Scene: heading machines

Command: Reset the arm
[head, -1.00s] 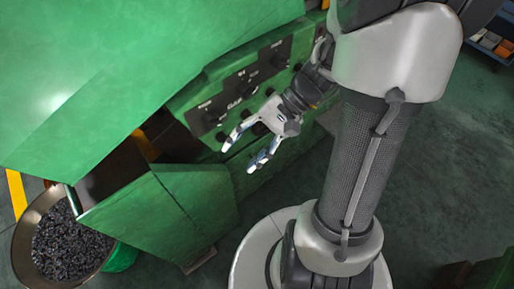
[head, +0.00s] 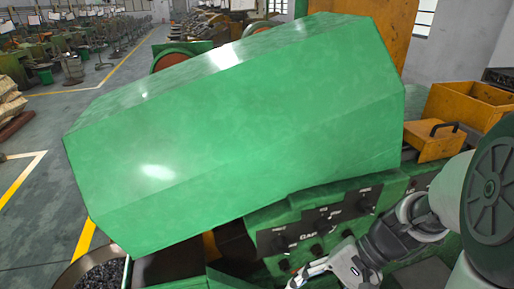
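My gripper (head: 322,279) is low in the head view, in front of the green machine's control panel (head: 320,222). One finger (head: 308,270) shows, pointing left. The rest of the gripper is cut off by the bottom edge, so its opening is hidden. My arm comes in from the right edge and bends down to the gripper. I see nothing held in the part that shows.
The green machine's large cover (head: 235,130) fills the middle. A bowl of dark small parts (head: 98,275) stands at the lower left. Orange boxes (head: 470,105) are at the right. An open aisle (head: 60,140) with yellow lines runs along the left.

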